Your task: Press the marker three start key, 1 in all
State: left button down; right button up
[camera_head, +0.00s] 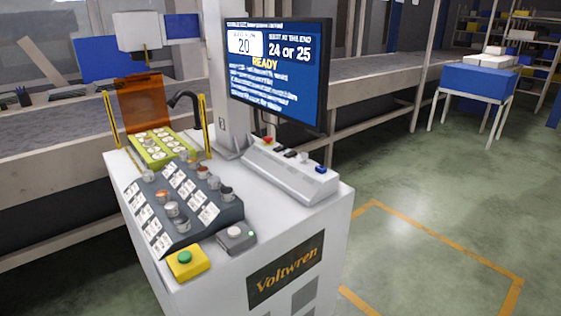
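A white cabinet (190,289) with a "Voltwren" plate carries the controls. A yellow box with a green round button (185,257) sits at its front corner. A small grey box (236,237) with a pale button stands to its right. A light grey sloped console (292,174) behind carries a red, several dark and a blue (321,169) control. I cannot read any marking for "marker three" on these keys. A screen (277,70) reads "READY", "20" and "24 or 25". Neither of my grippers is in view.
A dark stepped rack (203,228) holds small pots and white labels. Behind it is a green tray (153,150) with round pieces, under an orange clear panel (141,103). A conveyor (60,128) runs behind. A blue bin (480,80) stands on a table at right. Floor at right is clear.

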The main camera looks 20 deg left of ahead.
aim_at(185, 257)
jog(key=u, duration=1.4)
